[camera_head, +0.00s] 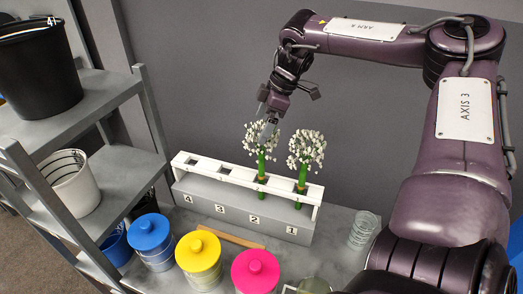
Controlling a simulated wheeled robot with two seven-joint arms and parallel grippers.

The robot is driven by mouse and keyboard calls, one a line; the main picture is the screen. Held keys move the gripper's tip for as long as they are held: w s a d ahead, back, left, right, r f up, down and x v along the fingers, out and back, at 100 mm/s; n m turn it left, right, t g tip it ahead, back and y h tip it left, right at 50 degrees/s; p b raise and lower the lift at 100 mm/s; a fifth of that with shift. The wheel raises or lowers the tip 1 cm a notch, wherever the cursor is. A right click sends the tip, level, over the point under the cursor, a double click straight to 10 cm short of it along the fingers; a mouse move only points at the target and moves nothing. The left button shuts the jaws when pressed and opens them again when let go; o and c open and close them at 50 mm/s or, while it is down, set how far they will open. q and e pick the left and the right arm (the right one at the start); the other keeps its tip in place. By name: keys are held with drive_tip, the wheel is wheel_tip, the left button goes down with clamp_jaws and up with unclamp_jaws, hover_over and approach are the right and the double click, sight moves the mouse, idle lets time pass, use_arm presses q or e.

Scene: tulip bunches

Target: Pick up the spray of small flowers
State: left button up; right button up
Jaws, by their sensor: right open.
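Two sprays of small white flowers on green stems stand upright in a white-topped grey rack (240,207) with slots numbered 4 to 1 from left to right. The left spray (254,152) is at slot 2, and the right spray (308,148) is at slot 1. My right gripper (268,132) points down at the top of the left spray, open, with its fingers overlapping the flower heads. I cannot tell whether it touches them. Part of that spray is hidden behind the gripper. My left gripper is out of view.
Blue (150,236), yellow (198,253) and pink (255,270) lidded jars stand in front of the rack. A clear glass (362,230) is at its right. A grey shelf (105,185) with a black bucket (38,72) and white bucket (70,184) stands left.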

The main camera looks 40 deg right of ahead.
drive_tip(key=x, duration=0.1)
drive_tip(key=p+x, duration=0.1)
drive_tip(key=x, duration=0.2)
drive_tip(key=shift+w+d, duration=0.1)
drive_tip(key=shift+d, duration=0.2)
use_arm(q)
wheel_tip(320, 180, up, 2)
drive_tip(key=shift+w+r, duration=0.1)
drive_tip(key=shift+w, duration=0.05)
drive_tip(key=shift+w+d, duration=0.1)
use_arm(e)
drive_tip(key=c, duration=1.4)
